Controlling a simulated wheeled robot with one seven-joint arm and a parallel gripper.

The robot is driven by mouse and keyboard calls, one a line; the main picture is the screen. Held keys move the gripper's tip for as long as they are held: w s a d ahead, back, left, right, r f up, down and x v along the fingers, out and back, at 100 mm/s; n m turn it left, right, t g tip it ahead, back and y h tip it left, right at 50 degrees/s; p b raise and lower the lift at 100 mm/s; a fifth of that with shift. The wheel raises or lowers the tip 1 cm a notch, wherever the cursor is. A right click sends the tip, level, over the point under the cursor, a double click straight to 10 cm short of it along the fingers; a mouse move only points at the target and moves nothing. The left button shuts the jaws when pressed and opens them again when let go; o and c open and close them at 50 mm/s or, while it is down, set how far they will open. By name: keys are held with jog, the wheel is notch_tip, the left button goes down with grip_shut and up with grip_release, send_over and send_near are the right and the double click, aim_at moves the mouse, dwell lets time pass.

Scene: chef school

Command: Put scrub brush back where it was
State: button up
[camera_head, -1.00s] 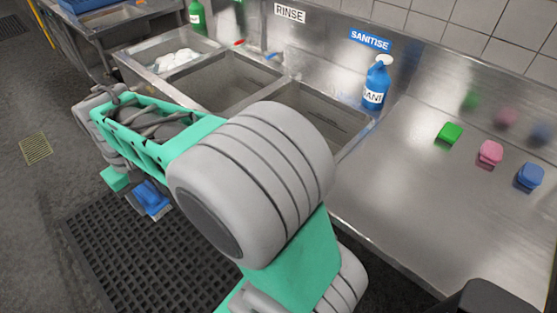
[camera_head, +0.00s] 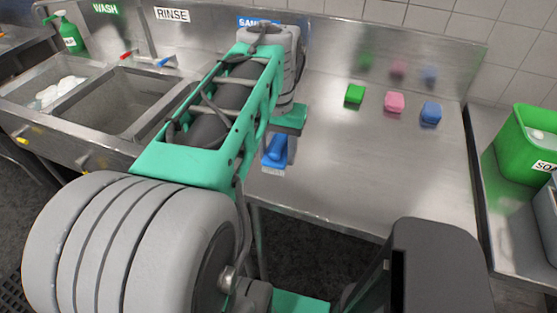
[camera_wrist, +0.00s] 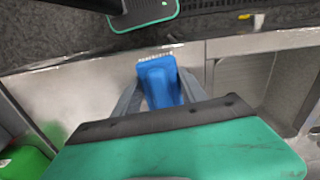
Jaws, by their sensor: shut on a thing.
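A blue scrub brush (camera_head: 274,151) with pale bristles is held by my gripper (camera_head: 280,133), above the front left part of the steel drainboard (camera_head: 350,165). In the wrist view the blue brush (camera_wrist: 160,80) sits between the two grey fingers of my gripper (camera_wrist: 160,92), bristles facing away from the palm. The fingers are shut on it. In the head view my arm hides the sanitise basin and part of its label.
Green (camera_head: 355,93), pink (camera_head: 394,102) and blue (camera_head: 431,112) sponges lie in a row at the back of the drainboard. A green bucket (camera_head: 525,150) stands at the right. The drainboard's middle is clear. The wash and rinse sinks (camera_head: 120,105) are at the left.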

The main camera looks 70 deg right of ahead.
jog(key=shift+s+m, duration=0.4)
jog(key=shift+s, duration=0.55)
jog(key=shift+s+d, duration=0.15)
jog(key=w+d+f+p, duration=0.1)
jog(key=d+f, duration=0.2)
jog(key=d, duration=0.1)
jog(key=w+d+f+p, duration=0.1)
jog(key=w+d+f, duration=0.1)
jog(key=d+f, duration=0.1)
jog(key=w+d+f+p, duration=0.1)
jog(key=w+d+f, duration=0.1)
jog(key=d, duration=0.3)
jog(key=shift+d+f, duration=0.15)
jog(key=shift+f, duration=0.55)
notch_tip(320, 180, down, 3)
jog(key=shift+d+r+p, duration=0.1)
jog(key=shift+r+p, duration=0.05)
jog(key=shift+p, duration=0.25)
jog(key=shift+f, duration=0.4)
